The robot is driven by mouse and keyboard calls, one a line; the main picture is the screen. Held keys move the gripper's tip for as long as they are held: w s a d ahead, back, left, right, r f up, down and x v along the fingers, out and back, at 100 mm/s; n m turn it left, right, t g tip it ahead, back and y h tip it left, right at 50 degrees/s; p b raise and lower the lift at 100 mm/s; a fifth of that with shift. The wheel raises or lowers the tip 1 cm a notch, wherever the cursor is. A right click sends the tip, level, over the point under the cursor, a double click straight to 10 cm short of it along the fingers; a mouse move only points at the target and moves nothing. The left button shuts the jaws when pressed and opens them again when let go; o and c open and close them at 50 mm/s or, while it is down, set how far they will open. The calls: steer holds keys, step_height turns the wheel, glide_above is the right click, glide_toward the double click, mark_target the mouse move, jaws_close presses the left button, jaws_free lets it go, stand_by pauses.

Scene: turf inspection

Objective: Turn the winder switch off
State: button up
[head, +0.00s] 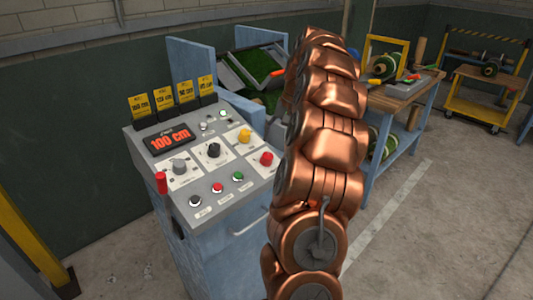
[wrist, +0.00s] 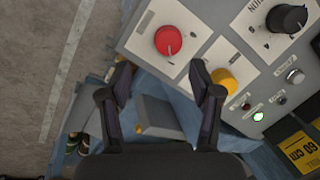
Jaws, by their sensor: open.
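A grey sloped control console (head: 215,195) shows in the head view at centre left. It carries a red knob (head: 266,158), a yellow knob (head: 244,135), a black knob (head: 213,150) and a grey knob (head: 179,166). I cannot read which one is labelled as the winder switch. In the wrist view the red knob (wrist: 168,40) lies just beyond my gripper (wrist: 160,80), which is open and empty. The yellow knob (wrist: 224,81) is close to the right finger, and the black knob (wrist: 286,18) is farther right. My arm hides the gripper in the head view.
A lit green lamp (wrist: 258,116) sits near the yellow knob. A red display (head: 170,139) reads 100 cm, with yellow cards (head: 162,98) behind it. A wooden-topped bench (head: 400,92) stands at right.

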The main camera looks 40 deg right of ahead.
mark_target(268, 155)
steer(key=x, duration=0.2)
steer(key=p+x, duration=0.1)
steer(key=x, duration=0.1)
steer(key=a+x, duration=0.1)
steer(key=x, duration=0.1)
steer(key=shift+w+a+r, duration=0.1)
steer(key=shift+w+r, duration=0.05)
steer(key=shift+w, duration=0.2)
steer(key=shift+p+x, duration=0.35)
steer(key=shift+x, duration=0.4)
